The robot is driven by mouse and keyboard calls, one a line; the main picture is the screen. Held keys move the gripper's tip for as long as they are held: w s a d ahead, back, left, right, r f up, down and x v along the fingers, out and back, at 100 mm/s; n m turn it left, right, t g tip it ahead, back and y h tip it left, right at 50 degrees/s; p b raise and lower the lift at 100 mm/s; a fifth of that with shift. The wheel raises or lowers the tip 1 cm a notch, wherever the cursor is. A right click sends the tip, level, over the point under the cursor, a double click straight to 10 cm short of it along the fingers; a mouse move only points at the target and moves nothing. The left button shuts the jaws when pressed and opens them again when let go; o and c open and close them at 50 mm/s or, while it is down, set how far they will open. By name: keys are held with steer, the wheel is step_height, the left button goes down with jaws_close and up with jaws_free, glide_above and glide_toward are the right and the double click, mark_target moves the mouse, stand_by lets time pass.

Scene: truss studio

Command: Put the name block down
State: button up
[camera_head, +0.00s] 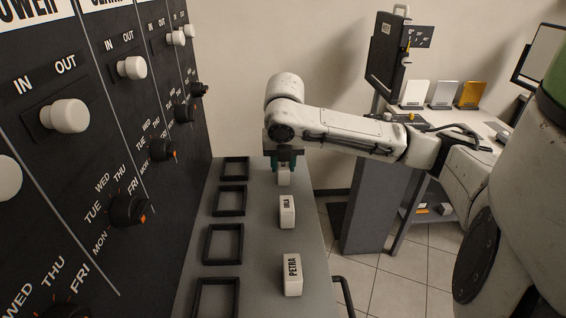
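My gripper (284,170), with teal fingers, points down over the far part of the grey bench. A white name block (284,178) sits between its fingers, and they look closed on it. Its upper part is hidden by the fingers and I cannot read its label. I cannot tell whether its base touches the bench. Two more white name blocks stand nearer on the bench: one with a short, hard-to-read name (287,212) and one reading PETRA (292,275).
Several empty black square frames line the bench's left side, the farthest frame (222,169) left of my gripper. A dark panel (90,150) with white knobs and dials rises along the left. Bare bench (258,240) lies between frames and blocks. A white table (470,128) stands behind.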

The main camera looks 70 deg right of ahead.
steer(key=o, duration=0.4)
steer(key=shift+c, duration=0.2)
steer(key=v, duration=1.2)
steer(key=shift+r, duration=0.2)
